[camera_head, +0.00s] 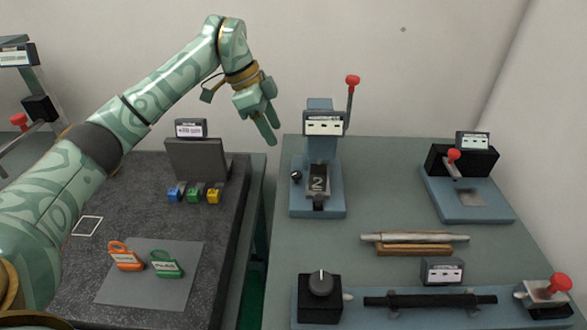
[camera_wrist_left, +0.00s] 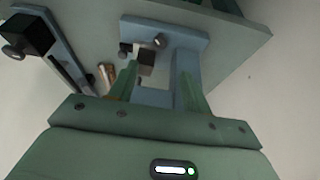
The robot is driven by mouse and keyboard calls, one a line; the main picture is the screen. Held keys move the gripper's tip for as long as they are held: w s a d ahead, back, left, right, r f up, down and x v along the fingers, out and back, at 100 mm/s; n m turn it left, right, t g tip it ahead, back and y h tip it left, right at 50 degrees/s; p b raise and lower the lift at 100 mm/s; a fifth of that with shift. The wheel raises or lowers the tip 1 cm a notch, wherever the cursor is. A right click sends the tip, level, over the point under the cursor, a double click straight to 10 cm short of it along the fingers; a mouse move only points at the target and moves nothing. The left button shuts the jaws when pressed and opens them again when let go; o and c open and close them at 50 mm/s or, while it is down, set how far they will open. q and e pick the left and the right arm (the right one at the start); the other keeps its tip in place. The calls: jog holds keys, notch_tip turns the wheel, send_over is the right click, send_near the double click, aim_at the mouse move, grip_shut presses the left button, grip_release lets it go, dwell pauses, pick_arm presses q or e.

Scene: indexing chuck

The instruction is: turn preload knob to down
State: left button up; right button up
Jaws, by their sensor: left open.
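A round dark grey knob (camera_head: 320,283) with a pale pointer line sits on a black box (camera_head: 320,305) at the front of the right-hand table; the line points roughly away from me. A smaller black knob (camera_head: 296,175) is on the left side of a blue upright stand (camera_head: 320,150). I cannot read which one is the preload knob. My left gripper (camera_head: 271,122) is open and empty, in the air left of the stand and well above the table. In the left wrist view, the stand (camera_wrist_left: 165,65) shows beyond the open fingers (camera_wrist_left: 158,78).
The stand has a red-tipped lever (camera_head: 352,82) rising at its right. A blue fixture with a red-knobbed lever (camera_head: 453,155) is at back right. A gap separates the tables.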

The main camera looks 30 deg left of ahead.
aim_at(296, 173)
pick_arm(q)
jog(key=b+x, duration=0.3)
jog(key=x, duration=0.9)
jog(key=shift+w+d+f, duration=0.1)
jog(key=shift+d+f, duration=0.05)
jog(key=shift+f, duration=0.1)
pick_arm(e)
jog(key=f, duration=0.1)
jog(key=s+f, duration=0.1)
jog(key=f, duration=0.1)
jog(key=shift+s+f, duration=0.15)
jog(key=shift+f, duration=0.1)
